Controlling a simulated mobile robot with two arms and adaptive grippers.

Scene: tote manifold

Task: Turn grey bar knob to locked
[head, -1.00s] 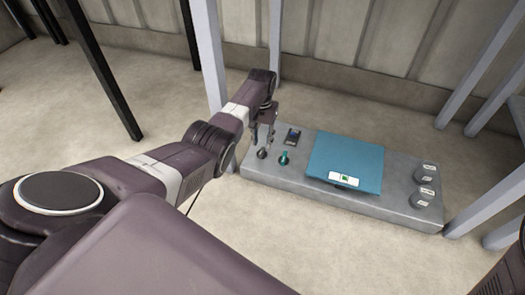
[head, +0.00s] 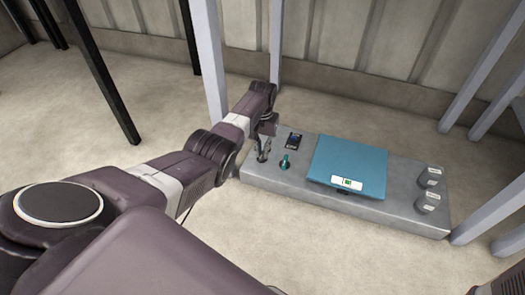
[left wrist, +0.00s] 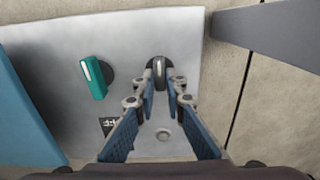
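The grey bar knob (left wrist: 158,72) sits on the light grey panel (left wrist: 130,25) in the left wrist view, with its dark bar pointing roughly along the picture's vertical. My left gripper (left wrist: 163,92) is open, with its fingertips close to the knob and one on each side of the bar. Contact cannot be made out. In the head view my left gripper (head: 263,148) is down at the left end of the grey console (head: 310,182) and mostly hides the knob. My right gripper is not in view.
A teal knob (left wrist: 94,77) with a white line stands left of the grey one. A small round button (left wrist: 163,134) lies below it. Grey posts (head: 206,60) stand behind.

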